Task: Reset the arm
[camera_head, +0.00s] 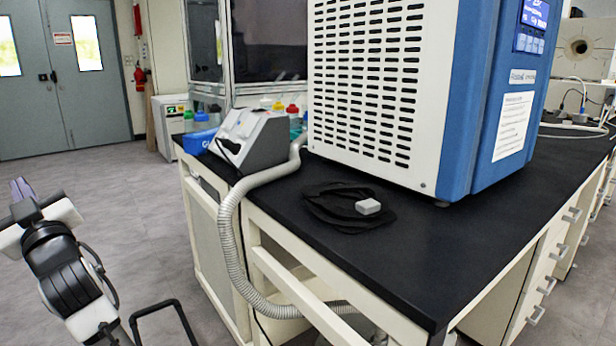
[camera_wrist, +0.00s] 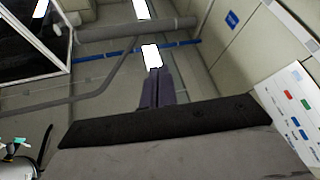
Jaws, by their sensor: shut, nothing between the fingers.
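My arm stands at the left of the head view, over the open grey floor and apart from the bench. My gripper (camera_head: 20,190) is at its upper end, with dark purple fingers. In the wrist view, the two fingers of my gripper (camera_wrist: 154,72) lie side by side, shut, with nothing between them. The wrist view looks up past them at the ceiling, pipes and a bright light.
A black-topped bench (camera_head: 420,255) fills the right, bearing the blue and white freeze dryer (camera_head: 380,90), a coiled black cable (camera_head: 335,207) and a grey device (camera_head: 250,138). A ribbed hose (camera_head: 228,225) hangs at its left corner. Floor (camera_head: 110,190) towards the double doors (camera_head: 65,75) is clear.

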